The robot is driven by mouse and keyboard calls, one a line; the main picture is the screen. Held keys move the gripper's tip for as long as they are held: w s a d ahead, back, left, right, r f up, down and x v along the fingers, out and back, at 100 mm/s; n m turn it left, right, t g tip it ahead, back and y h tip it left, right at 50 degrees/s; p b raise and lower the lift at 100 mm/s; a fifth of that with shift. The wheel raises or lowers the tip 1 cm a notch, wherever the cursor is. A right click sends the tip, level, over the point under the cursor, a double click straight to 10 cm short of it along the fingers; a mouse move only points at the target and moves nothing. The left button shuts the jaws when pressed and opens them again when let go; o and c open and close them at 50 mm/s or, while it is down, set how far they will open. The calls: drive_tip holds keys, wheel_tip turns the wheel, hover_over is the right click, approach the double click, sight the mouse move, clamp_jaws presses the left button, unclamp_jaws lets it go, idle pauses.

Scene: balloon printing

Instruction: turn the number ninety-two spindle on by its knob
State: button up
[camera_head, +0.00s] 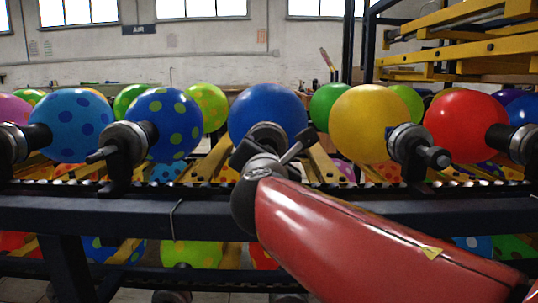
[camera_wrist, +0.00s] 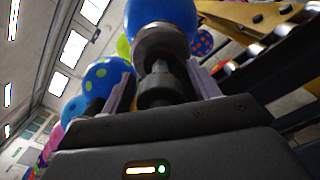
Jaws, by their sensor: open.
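A plain blue balloon (camera_head: 267,108) sits on a spindle (camera_head: 267,132) in the middle of the head view. I cannot read a number on any spindle. My gripper (camera_head: 270,150) is at the front of this spindle, and my red arm reaches to it from the lower right. In the wrist view, the spindle's grey collar (camera_wrist: 163,42) and dark knob (camera_wrist: 157,88) stand below the blue balloon (camera_wrist: 165,14). My gripper (camera_wrist: 162,86) is open, with one finger on each side of the knob. I cannot tell whether the fingers touch it. In the head view my gripper hides the knob.
Neighbouring spindles hold a blue balloon with green dots (camera_head: 168,118) on the left and a yellow balloon (camera_head: 369,122) on the right. The yellow one's knob (camera_head: 436,157) sticks out towards me. A dark rail (camera_head: 130,213) runs across below. A red balloon (camera_head: 462,118) is farther right.

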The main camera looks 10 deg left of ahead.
drive_tip(key=v, duration=0.7)
drive_tip(key=shift+s+d, duration=0.1)
drive_tip(key=shift+s, duration=0.3)
